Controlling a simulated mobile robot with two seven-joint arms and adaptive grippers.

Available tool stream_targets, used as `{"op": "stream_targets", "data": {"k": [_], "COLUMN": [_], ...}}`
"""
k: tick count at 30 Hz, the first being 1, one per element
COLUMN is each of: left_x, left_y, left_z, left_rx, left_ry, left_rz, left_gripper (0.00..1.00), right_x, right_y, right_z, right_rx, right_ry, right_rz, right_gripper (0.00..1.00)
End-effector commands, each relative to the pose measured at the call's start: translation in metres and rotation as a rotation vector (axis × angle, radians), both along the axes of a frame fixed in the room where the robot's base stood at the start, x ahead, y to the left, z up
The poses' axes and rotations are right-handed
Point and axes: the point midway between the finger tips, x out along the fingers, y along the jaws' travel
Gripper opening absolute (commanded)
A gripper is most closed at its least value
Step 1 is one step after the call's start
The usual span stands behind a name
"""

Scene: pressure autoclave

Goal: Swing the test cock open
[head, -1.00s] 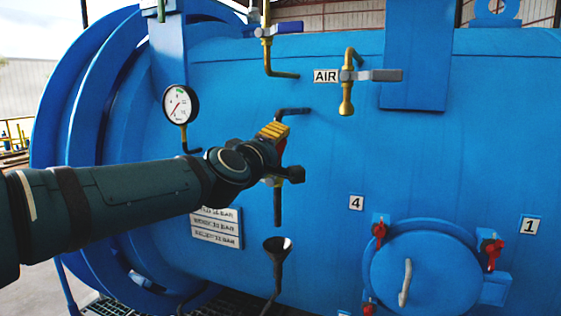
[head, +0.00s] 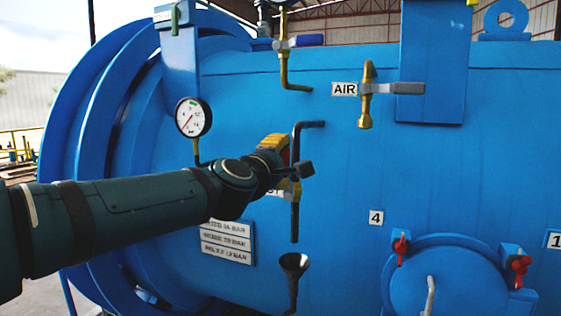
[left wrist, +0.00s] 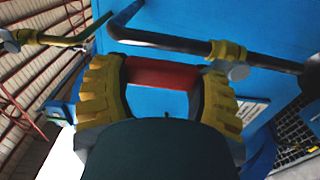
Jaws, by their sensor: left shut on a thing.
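The test cock (head: 291,187) sits on a dark vertical pipe (head: 295,225) on the blue autoclave's side. My arm hides part of its valve body and the label beside it. My left gripper (head: 275,145) has yellow finger pads and is just left of the pipe in the head view. In the left wrist view my left gripper (left wrist: 166,75) is shut on the cock's red lever handle (left wrist: 160,73), which spans between the two pads. The pipe (left wrist: 170,42) with its brass fitting (left wrist: 228,50) crosses above the handle there. My right gripper is not in view.
A funnel (head: 293,266) is below the pipe's open end. A pressure gauge (head: 193,118) is at the upper left. The AIR valve (head: 366,90) with a grey lever and a blue-handled valve (head: 285,43) are above. A round hatch (head: 440,275) is at lower right.

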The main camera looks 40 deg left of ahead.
Motion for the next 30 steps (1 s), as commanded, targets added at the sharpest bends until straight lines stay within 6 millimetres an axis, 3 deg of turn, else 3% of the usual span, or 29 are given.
{"op": "stream_targets", "data": {"k": [4,5,6,7,20,30], "left_x": [-0.001,-0.001,-0.001,-0.001,-0.007,-0.063], "left_y": [0.002,0.002,0.002,0.002,-0.001,-0.013], "left_z": [-0.001,-0.001,-0.001,-0.001,0.0,0.0], "left_rx": [-0.003,-0.003,-0.003,-0.002,0.0,0.001], "left_ry": [0.0,0.0,0.0,0.001,0.0,-0.002], "left_rz": [0.005,0.005,0.004,0.004,0.002,0.006], "left_gripper": [0.19,0.75,0.89,0.96,0.96,0.96], "right_x": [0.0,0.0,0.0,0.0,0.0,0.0], "right_y": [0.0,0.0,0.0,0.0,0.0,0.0], "right_z": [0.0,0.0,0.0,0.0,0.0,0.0], "right_rx": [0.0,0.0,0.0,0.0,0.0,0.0], "right_ry": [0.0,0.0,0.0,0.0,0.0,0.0], "right_rz": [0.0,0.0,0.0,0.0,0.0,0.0], "right_gripper": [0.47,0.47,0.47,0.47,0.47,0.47]}}
